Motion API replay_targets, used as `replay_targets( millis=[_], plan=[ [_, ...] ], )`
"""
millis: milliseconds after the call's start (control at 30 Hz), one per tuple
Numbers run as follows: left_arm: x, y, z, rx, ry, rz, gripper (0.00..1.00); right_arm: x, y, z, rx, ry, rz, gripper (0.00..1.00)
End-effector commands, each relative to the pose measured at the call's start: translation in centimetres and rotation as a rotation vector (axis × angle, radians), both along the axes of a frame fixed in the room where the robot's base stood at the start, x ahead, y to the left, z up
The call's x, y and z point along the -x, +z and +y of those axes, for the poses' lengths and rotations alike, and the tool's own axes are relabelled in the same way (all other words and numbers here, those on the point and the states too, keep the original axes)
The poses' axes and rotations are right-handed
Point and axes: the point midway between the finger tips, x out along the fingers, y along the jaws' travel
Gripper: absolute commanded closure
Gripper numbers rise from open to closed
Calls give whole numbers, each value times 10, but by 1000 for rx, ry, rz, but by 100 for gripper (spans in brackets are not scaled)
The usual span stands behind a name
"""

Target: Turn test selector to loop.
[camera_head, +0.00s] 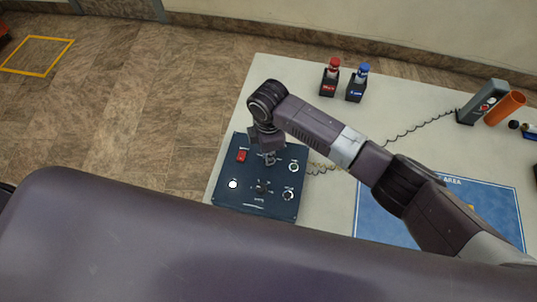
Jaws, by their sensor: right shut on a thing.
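The dark control panel (225,198) lies on the near left part of the table. It carries a red switch (241,156), a white round button (233,184), a small dark knob (262,187) with marks around it, and two pale round controls (294,167) at the right side. The labels are too small to read, so I cannot tell which one is the test selector. My right gripper (270,159) points down at the panel's upper middle and is shut on a small control there, mostly hidden by the fingers. My left gripper is out of view.
The pale table (425,125) holds a red-topped holder (330,79), a blue-topped holder (357,83), a grey device (483,102) with a coiled cord, and an orange tube (504,108). A blue mat (480,205) lies right, partly behind my right arm. The table's left edge is near the panel.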

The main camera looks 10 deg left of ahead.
Motion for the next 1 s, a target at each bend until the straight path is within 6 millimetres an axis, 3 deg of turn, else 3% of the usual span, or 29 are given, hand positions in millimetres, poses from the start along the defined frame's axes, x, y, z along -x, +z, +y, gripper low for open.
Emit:
replay_targets(
  millis=[67,100,233,567,767,1000],
  plan=[
    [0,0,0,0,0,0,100,-1,1,1,-1,0,-3,100],
    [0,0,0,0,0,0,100,-1,1,1,-2,0,-3,90],
    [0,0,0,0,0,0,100,-1,1,1,-1,1,-3,76],
    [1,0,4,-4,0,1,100,-1,3,0,-2,1,-1,76],
    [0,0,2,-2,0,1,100,-2,32,1,-3,3,-5,76],
    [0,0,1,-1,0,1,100,-2,84,1,-4,2,-5,76]
  ],
)
